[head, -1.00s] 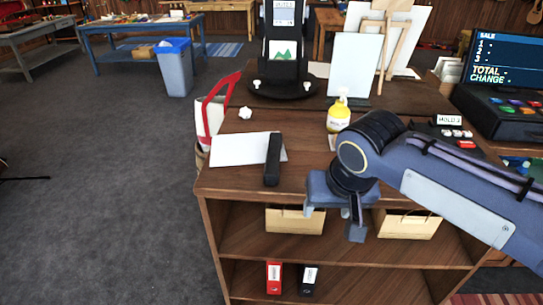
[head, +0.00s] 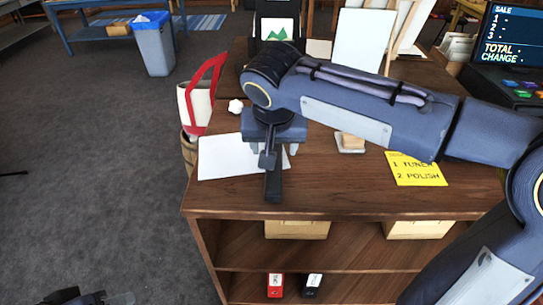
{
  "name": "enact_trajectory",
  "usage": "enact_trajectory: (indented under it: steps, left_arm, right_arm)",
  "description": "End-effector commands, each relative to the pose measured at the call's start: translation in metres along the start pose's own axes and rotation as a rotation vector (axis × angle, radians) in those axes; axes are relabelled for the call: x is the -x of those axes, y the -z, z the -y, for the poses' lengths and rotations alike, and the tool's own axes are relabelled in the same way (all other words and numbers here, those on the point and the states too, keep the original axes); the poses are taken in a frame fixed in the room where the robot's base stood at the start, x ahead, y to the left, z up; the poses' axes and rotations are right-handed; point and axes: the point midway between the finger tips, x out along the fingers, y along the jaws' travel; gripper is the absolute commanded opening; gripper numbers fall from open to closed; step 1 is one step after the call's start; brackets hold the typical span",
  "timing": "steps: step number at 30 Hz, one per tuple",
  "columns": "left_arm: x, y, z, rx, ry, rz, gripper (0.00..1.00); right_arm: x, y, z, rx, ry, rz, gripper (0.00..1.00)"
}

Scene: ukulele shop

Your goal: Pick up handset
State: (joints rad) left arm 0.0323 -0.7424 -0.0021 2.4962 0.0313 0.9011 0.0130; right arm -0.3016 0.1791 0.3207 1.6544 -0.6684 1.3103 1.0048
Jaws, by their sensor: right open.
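The black handset (head: 273,187) lies on the wooden counter at the front edge of a white sheet (head: 222,158). Only its near end shows; my right gripper and wrist hide the rest. My right gripper (head: 281,156) points down over the handset, its fingers apart and nothing seen held between them. I cannot tell whether the fingers touch the handset or stay just above it. A dark part at the bottom left edge (head: 80,298) seems to be my left arm's end, mostly cut off.
The counter (head: 330,190) has clear room right of the handset. A yellow note (head: 415,170) and a small tan block (head: 352,142) lie there. A red-handled bag (head: 200,100) stands by the left side. A white board (head: 362,40) and sale screen (head: 512,35) stand behind.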

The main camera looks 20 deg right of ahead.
Motion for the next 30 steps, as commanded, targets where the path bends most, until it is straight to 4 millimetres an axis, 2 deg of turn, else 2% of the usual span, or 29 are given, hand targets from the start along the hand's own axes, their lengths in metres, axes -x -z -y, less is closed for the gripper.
enact_trajectory:
  steps: [12,16,22,30]
  left_arm:
    - [0.007,0.004,-0.003,0.000,0.000,0.000,0.36]
    - [0.008,0.004,-0.004,0.000,0.000,0.000,0.36]
    - [0.007,0.004,-0.003,0.000,0.000,0.000,0.36]
    - [0.007,0.004,-0.003,0.000,0.000,0.000,0.36]
  right_arm:
    - [-0.056,-0.003,0.000,0.002,-0.002,0.003,0.58]
    - [-0.064,-0.003,0.000,0.001,0.000,0.002,0.58]
    - [-0.064,-0.003,0.000,0.000,0.000,0.001,0.58]
    - [-0.064,-0.003,0.001,0.001,0.001,0.001,0.23]
